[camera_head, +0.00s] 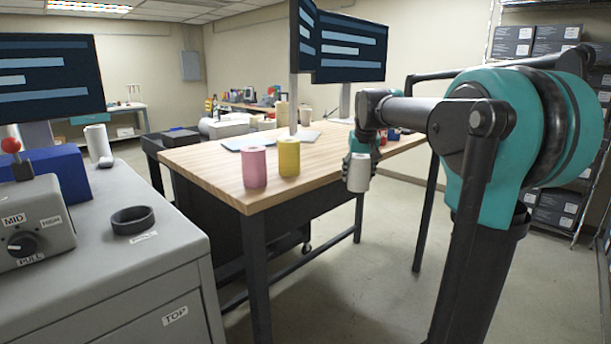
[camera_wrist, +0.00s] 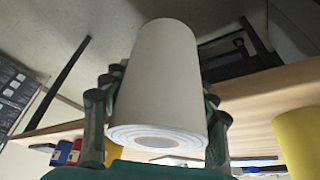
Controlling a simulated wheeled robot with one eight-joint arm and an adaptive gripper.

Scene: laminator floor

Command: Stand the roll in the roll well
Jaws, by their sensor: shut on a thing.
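My gripper (camera_head: 359,158) is shut on a white roll (camera_head: 358,178) and holds it upright in the air, just off the front edge of the wooden table. The wrist view shows the roll (camera_wrist: 157,85) between the fingers (camera_wrist: 155,120), with its cored end face in sight. The roll well (camera_head: 132,219), a dark round ring, sits on the grey cabinet at the left, with a label in front of it. It looks empty. The gripper and roll are well to its right, across a gap.
A pink roll (camera_head: 254,167) and a yellow roll (camera_head: 289,156) stand on the wooden table (camera_head: 215,168) between my gripper and the well. Monitors rise behind.

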